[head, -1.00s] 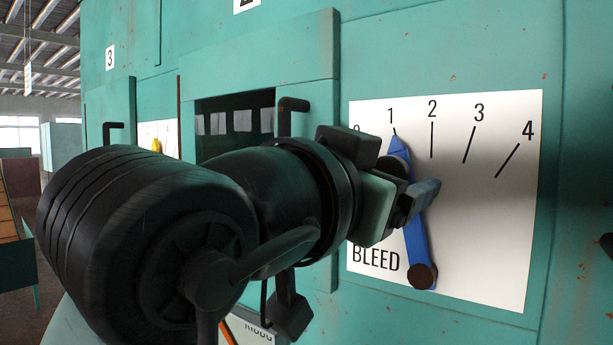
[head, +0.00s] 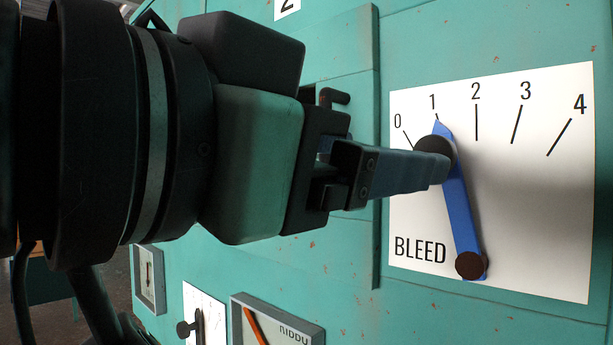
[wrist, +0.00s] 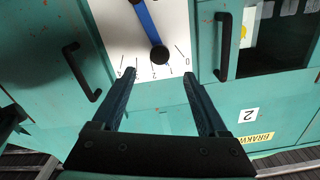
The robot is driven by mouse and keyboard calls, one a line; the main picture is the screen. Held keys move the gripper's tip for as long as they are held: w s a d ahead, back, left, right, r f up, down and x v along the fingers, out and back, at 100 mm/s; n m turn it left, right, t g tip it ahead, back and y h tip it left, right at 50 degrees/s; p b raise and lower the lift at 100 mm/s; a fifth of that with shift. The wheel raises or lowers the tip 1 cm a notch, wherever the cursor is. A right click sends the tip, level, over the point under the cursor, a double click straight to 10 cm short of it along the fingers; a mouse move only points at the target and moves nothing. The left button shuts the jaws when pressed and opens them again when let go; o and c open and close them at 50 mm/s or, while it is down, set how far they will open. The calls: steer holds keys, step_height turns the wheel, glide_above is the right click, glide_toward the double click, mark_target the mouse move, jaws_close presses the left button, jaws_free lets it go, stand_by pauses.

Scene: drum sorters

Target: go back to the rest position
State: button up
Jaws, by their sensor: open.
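My gripper (head: 440,170) extends from the left in the head view, its fingertips overlapping the black knob (head: 435,150) from this angle. In the wrist view my gripper (wrist: 160,74) is open, its two fingers apart with nothing held between them. The blue lever (head: 460,215) points just about at the 1 mark on the white BLEED dial plate (head: 540,220). The lever (wrist: 146,20) and its knob (wrist: 159,53) show beyond the fingertips in the wrist view; whether a finger touches the knob is not clear.
The teal cabinet front (head: 440,310) fills most of the view. A dark handle (wrist: 82,72) and another handle (wrist: 222,47) flank the plate in the wrist view, beside a dark opening (wrist: 278,50). Small gauges, one with an orange needle (head: 255,325), sit at lower left.

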steer(key=shift+s+a, duration=0.35)
steer(key=shift+w, duration=0.1)
steer(key=w+a+n+t+y, duration=0.2)
steer(key=w+n+t+y, duration=0.25)
steer(key=n+t, duration=0.35)
steer(key=shift+s+a+f+n+t+y, duration=0.3)
steer(key=shift+s+n+t+y, duration=0.4)
steer(key=shift+t+y, duration=0.55)
steer(key=shift+s+a+f+n+t+y, duration=0.25)
steer(key=shift+s+a+n+t+y, duration=0.2)
steer(key=shift+s+n+t+y, duration=0.75)
steer(key=shift+s+a+f+n+t+y, duration=0.3)
steer(key=shift+t+y, duration=0.55)
steer(key=shift+y, duration=0.85)
steer(key=shift+w, duration=0.15)
